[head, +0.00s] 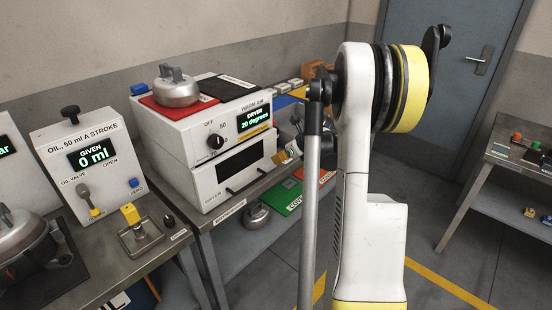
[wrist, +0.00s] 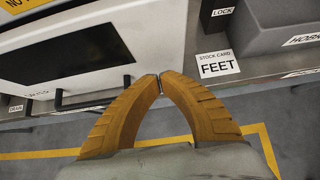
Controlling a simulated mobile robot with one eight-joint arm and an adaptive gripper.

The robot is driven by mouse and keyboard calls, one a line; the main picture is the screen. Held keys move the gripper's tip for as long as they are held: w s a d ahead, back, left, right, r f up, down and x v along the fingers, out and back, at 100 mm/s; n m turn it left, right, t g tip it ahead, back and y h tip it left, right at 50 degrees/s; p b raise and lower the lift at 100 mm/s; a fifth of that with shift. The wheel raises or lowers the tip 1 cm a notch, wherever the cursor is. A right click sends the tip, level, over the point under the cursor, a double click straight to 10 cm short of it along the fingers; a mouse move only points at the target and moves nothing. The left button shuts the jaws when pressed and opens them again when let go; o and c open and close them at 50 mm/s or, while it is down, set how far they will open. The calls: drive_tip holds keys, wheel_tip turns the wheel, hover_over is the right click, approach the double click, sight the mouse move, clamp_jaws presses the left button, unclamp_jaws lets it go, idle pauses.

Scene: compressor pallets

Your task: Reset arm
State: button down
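My gripper (wrist: 159,82) shows in the wrist view with its two orange fingers curved together and their tips meeting. Nothing shows between them. The fingertips are over the front edge of a bench, just right of the white dryer's handle. My white and yellow arm (head: 370,200) stands upright in the middle of the head view and hides part of the bench behind it. The gripper end is partly hidden behind the arm there.
The dryer (head: 190,130) stands on the bench, with a metal pot-like body (head: 177,92) on its red top pad. The oil unit (head: 90,160) is at left. A "FEET" stock card (wrist: 217,64) is close right of the fingers. Another table (head: 520,160) stands at far right; floor lies between.

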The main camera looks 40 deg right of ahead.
drive_tip(key=p+v, duration=0.4)
drive_tip(key=v, duration=0.7)
drive_tip(key=shift+s+f, duration=0.25)
drive_tip(key=shift+s, duration=0.1)
drive_tip(key=a+r+n+g, duration=0.1)
drive_tip(key=a+r+n, duration=0.3)
drive_tip(key=a+n, duration=0.6)
drive_tip(key=a+r+n+g, duration=0.1)
drive_tip(key=a+r+n, duration=0.35)
drive_tip(key=a, duration=0.95)
drive_tip(key=s+a+f+n, duration=0.1)
drive_tip(key=s+a+n, duration=1.2)
drive_tip(key=n, duration=0.7)
drive_tip(key=a, duration=0.3)
drive_tip(key=shift+a+f+n, duration=0.2)
drive_tip(key=shift+f+n, duration=0.15)
drive_tip(key=shift+f, duration=0.05)
drive_tip(key=shift+s, duration=0.1)
